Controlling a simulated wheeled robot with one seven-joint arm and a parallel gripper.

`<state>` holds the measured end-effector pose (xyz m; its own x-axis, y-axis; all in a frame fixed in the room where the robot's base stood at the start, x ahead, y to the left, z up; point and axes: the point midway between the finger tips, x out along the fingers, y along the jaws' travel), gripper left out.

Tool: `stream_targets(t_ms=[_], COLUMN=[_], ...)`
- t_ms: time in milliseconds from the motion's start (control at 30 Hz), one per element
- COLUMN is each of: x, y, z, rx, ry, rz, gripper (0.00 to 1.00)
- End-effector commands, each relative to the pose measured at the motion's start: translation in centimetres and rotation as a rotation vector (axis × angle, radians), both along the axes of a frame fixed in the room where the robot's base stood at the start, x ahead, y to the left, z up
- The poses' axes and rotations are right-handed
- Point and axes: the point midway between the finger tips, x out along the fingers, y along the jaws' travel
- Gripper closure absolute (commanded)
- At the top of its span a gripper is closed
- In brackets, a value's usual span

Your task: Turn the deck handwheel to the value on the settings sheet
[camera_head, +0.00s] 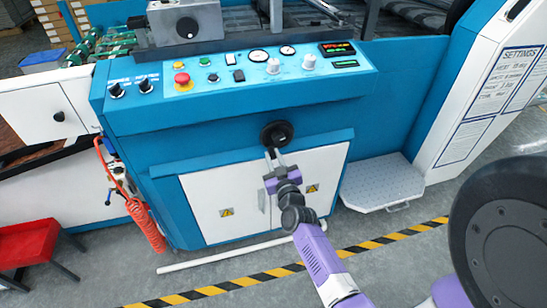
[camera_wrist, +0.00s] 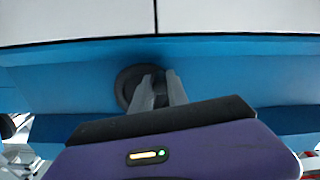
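The deck handwheel (camera_head: 277,134) is a small black wheel on the blue machine front, below the control panel. My gripper (camera_head: 272,153) reaches up to its lower left edge. In the wrist view the handwheel (camera_wrist: 127,84) shows dark behind the grey fingers of my gripper (camera_wrist: 161,82). The two fingers are a little apart, with a dark part of the wheel between or behind them. Whether they clamp it is not clear. The settings sheet (camera_head: 514,75) hangs on the white panel at the right; its handwritten values are too small to read surely.
The control panel (camera_head: 230,80) carries knobs, gauges, a red button (camera_head: 182,79) and small lit displays (camera_head: 338,49). White cabinet doors (camera_head: 225,200) lie below the wheel. A grey step plate (camera_head: 383,182) stands to the right, and a red stool (camera_head: 27,245) at the lower left.

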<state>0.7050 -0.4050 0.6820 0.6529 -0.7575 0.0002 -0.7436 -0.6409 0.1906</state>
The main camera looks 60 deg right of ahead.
Motion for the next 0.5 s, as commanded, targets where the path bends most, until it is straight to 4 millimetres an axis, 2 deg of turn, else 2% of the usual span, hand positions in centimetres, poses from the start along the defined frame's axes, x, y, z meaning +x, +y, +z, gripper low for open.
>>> stream_targets(t_ms=[500], x=[0.40], y=[0.40], z=[0.64], rx=[0.075], ry=[-0.085], rz=[0.002], gripper=[1.00])
